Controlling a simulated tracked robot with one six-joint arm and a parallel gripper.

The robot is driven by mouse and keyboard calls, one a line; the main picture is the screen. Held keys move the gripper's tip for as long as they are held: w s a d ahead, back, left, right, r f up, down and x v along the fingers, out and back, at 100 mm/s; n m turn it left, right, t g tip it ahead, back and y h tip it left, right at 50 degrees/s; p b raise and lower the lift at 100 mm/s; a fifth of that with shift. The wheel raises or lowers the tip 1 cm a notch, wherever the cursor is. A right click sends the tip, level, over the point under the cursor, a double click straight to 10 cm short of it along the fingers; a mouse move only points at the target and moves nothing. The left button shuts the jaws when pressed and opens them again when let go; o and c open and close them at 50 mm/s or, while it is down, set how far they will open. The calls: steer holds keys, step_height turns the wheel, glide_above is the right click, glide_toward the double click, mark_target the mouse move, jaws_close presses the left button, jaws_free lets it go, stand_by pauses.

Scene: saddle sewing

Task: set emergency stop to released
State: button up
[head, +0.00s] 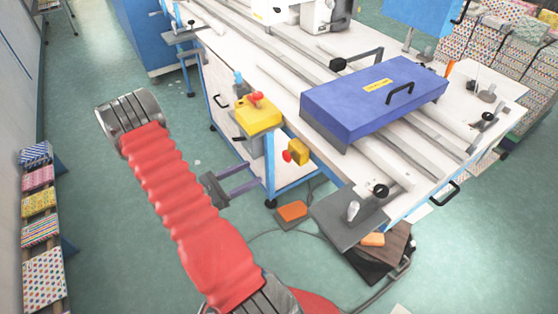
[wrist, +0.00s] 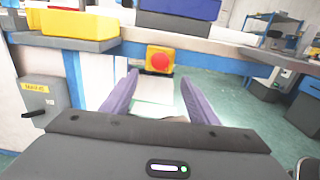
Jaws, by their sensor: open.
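The emergency stop is a red round button on a yellow housing (head: 298,152), mounted below the table's edge in the head view. In the wrist view the red button (wrist: 160,62) faces me, just beyond and above the gap between my fingertips. My gripper (head: 258,180) has two purple fingers, left of and a little below the button in the head view. In the wrist view my gripper (wrist: 159,78) is open, with nothing between its fingers. It looks apart from the button. I cannot tell from its look whether the button is pressed in.
A yellow box (head: 257,114) with a red part on top stands at the table's corner, above my gripper. A blue case (head: 375,97) lies on the white table. A grey switch box (wrist: 38,98) is at left in the wrist view. An orange block (head: 292,211) lies on the floor.

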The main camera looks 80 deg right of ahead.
mark_target(284, 157)
steer(key=x, duration=1.3)
steer(key=shift+s, duration=0.1)
